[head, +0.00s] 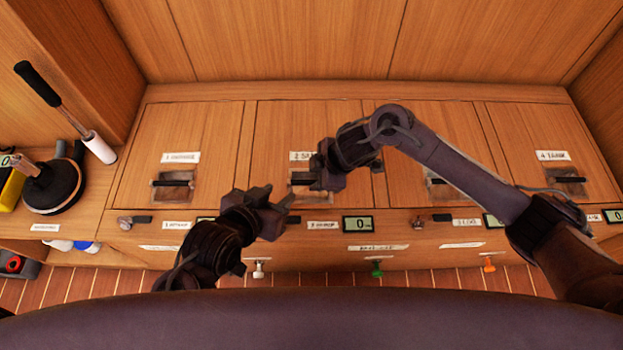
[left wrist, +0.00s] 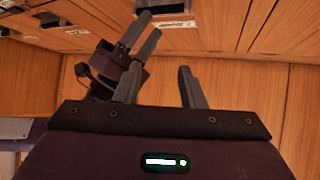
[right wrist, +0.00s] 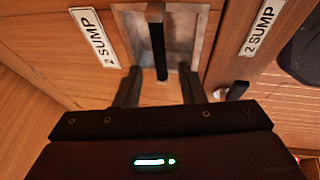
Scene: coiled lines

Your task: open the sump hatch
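The sump hatch (head: 275,130) is a shut wooden lid, second from the left in the head view, labelled "2 SUMP" (right wrist: 93,37) in the right wrist view. Its dark bar handle (right wrist: 156,40) lies in a metal recess (right wrist: 190,30). My right gripper (head: 318,178) is over this handle and partly hides it and the label in the head view. In the right wrist view its fingers (right wrist: 158,85) are apart, one on each side of the handle's near end; contact cannot be told. My left gripper (head: 280,208) is open and empty, left of and nearer than the right gripper.
Other shut hatches (head: 180,150) (head: 550,150) flank the sump hatch. The front panel carries latches, a small display (head: 357,224) and coloured pulls (head: 376,268).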

